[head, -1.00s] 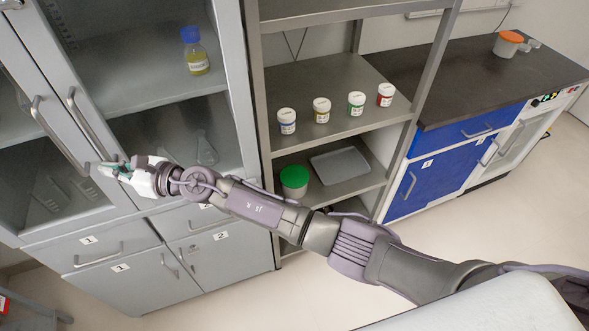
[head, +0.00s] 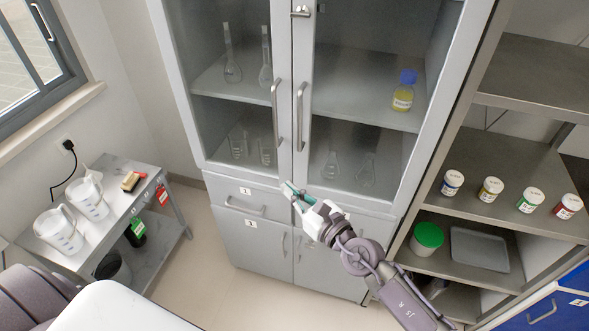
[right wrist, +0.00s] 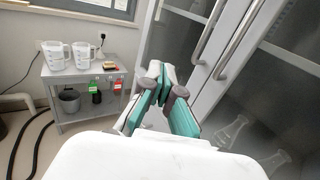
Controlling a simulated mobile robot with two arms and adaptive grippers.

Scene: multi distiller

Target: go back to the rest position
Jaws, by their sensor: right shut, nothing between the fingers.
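My right gripper (head: 293,192) is stretched out in front of the grey glass-door cabinet (head: 213,170), at the height of its drawers in the head view. Its teal-lined fingers (right wrist: 160,88) are shut with nothing between them, and they touch nothing that I can see. In the right wrist view the cabinet's door handles stand to the right of the fingers. My left gripper is not in view. Part of my left arm (head: 45,300) shows at the lower left corner.
A grey side table (head: 105,235) with two white jugs (head: 60,232) stands at the left under the window. A shelf (head: 500,150) at the right holds several small jars, a green-lidded tub (head: 427,238) and a tray (head: 478,250). Floor is clear between table and cabinet.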

